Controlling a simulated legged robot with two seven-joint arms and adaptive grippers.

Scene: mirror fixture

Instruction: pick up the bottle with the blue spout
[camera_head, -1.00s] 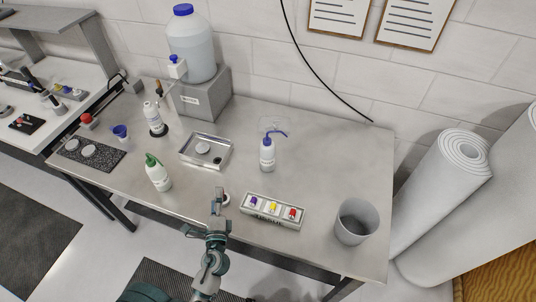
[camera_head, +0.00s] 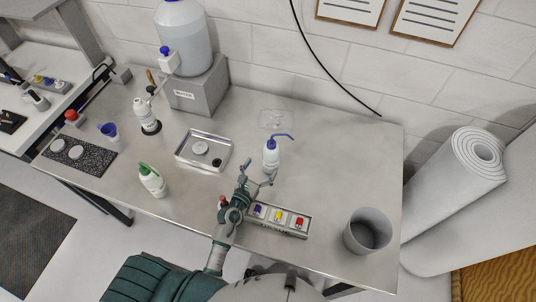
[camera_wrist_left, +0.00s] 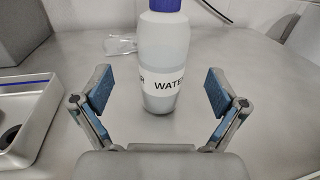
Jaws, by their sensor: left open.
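The bottle with the blue spout (camera_head: 271,157) stands upright on the metal table, right of the metal tray. In the left wrist view the bottle (camera_wrist_left: 161,62) shows a blue cap and a label reading "WATER"; its spout is cut off at the top. My left gripper (camera_head: 259,174) is open, just in front of the bottle. In the wrist view the open fingers (camera_wrist_left: 157,90) frame the bottle left and right, with a gap on both sides. My right gripper is not in view.
A metal tray (camera_head: 181,158) lies to the left and a block with coloured pieces (camera_head: 280,231) close to my arm. A grey bin (camera_head: 368,231) stands at the right. A green-capped bottle (camera_head: 154,184) and a grey box (camera_head: 199,101) stand further left. Table right of the bottle is clear.

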